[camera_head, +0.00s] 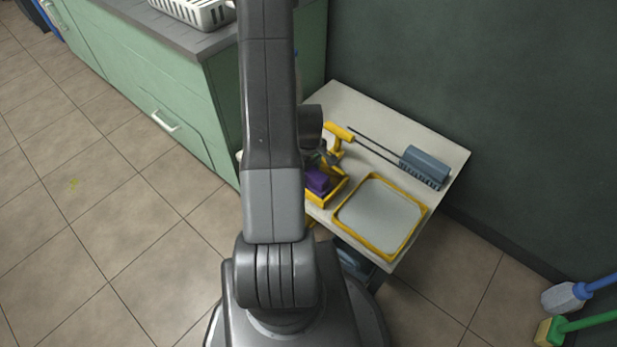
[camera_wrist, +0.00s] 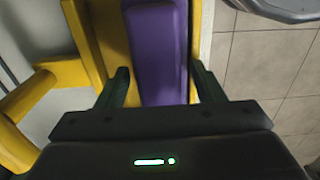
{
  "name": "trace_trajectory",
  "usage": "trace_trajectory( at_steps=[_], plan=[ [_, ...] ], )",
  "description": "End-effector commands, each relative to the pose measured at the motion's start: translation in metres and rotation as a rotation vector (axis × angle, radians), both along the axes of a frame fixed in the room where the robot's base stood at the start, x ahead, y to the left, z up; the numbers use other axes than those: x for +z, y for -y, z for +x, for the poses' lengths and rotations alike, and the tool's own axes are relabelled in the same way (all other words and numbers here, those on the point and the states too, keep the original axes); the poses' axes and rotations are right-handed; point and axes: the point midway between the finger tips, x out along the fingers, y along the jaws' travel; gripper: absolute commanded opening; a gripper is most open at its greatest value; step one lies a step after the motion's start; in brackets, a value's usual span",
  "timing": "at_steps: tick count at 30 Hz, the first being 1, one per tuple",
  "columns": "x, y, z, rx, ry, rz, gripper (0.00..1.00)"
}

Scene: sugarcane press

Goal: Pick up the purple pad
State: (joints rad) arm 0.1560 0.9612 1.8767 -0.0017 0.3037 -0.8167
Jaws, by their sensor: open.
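The purple pad (camera_head: 317,181) sits in a yellow holder (camera_head: 328,196) on a small pale table, partly hidden behind my arm in the head view. In the wrist view the purple pad (camera_wrist: 159,52) is a long block running up from between my fingers, with the yellow holder (camera_wrist: 88,40) along its left side. My gripper (camera_wrist: 160,84) is open, with one dark finger on each side of the pad's near end. I cannot tell whether the fingers touch the pad.
On the table (camera_head: 340,95) are a yellow-rimmed tray (camera_head: 378,216), a blue-grey brush-like block (camera_head: 424,167) with dark rods, and a yellow tool (camera_head: 338,133). A green cabinet (camera_head: 222,110) stands left of the table, a dark wall behind. Two brushes (camera_head: 566,296) lie lower right.

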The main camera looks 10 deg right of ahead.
Motion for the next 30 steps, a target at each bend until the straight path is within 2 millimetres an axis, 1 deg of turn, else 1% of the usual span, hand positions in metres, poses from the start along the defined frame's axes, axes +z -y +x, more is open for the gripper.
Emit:
trace_trajectory(
  at_steps=[2,3,5,6,10,12,17,20,23,30],
  plan=[
    [0.001,0.000,0.000,0.000,0.000,0.000,0.62],
    [0.001,0.000,0.000,0.000,0.000,0.000,0.60],
    [0.001,0.000,0.000,0.000,0.000,0.000,0.48],
    [0.001,0.000,0.000,0.000,0.000,0.000,0.40],
    [0.001,0.000,0.000,0.000,0.000,0.000,0.15],
    [0.001,0.000,0.000,0.000,0.000,0.000,0.07],
    [0.001,0.000,0.000,0.000,0.000,0.000,0.07],
    [0.006,0.000,0.001,0.000,0.001,0.000,0.07],
    [0.019,0.000,0.001,0.000,0.003,0.000,0.07],
    [0.065,0.000,0.001,0.000,0.005,0.000,0.07]
  ],
)
